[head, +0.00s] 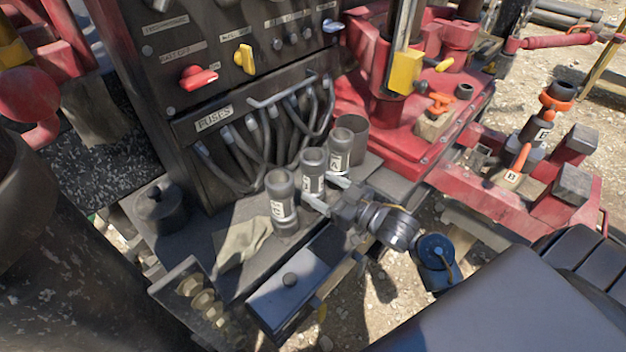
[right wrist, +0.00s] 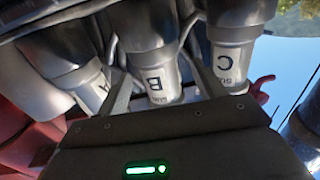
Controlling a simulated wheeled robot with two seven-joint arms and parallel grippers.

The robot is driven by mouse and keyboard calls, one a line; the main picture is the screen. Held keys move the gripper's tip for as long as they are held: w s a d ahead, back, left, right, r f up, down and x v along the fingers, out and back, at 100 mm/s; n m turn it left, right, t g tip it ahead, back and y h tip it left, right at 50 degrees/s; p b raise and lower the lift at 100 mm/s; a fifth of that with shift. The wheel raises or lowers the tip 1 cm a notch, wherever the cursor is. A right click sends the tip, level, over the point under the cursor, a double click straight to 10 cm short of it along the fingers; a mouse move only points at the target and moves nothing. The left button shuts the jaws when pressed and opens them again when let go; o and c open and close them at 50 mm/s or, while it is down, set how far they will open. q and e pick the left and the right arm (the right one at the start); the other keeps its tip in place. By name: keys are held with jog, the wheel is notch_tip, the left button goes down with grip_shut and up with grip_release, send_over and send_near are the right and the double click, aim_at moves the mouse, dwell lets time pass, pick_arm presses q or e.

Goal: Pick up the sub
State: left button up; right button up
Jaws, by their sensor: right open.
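Three grey metal subs stand upright in a row on the dark bench: sub C (head: 281,203) nearest, sub B (head: 312,173) in the middle and sub A (head: 340,151) farthest. My right gripper (head: 318,188) is open, with its fingers reaching toward sub B from the right. In the right wrist view, sub B (right wrist: 158,84) stands between the two open fingers (right wrist: 152,45). Sub C (right wrist: 231,64) is just outside one finger and sub A (right wrist: 93,88) outside the other. I cannot tell whether the fingers touch sub B. My left gripper is not in view.
A black panel (head: 190,120) with knobs and hanging cables rises behind the subs. A wider grey cup (head: 352,138) stands beside sub A. A cloth (head: 243,243) lies left of sub C, with a dark round piece (head: 160,203) farther left. Red machinery (head: 400,140) stands right.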

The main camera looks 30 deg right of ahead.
aim_at(307, 180)
jog(key=shift+w, duration=0.15)
jog(key=x, duration=0.4)
jog(key=shift+w+f, duration=0.3)
jog(key=shift+f, duration=0.05)
jog(key=shift+w+a, duration=0.15)
jog(key=shift+w, duration=0.05)
jog(key=c, duration=0.8)
grip_shut()
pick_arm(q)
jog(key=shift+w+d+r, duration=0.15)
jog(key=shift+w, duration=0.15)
pick_arm(e)
jog(key=shift+r, duration=0.15)
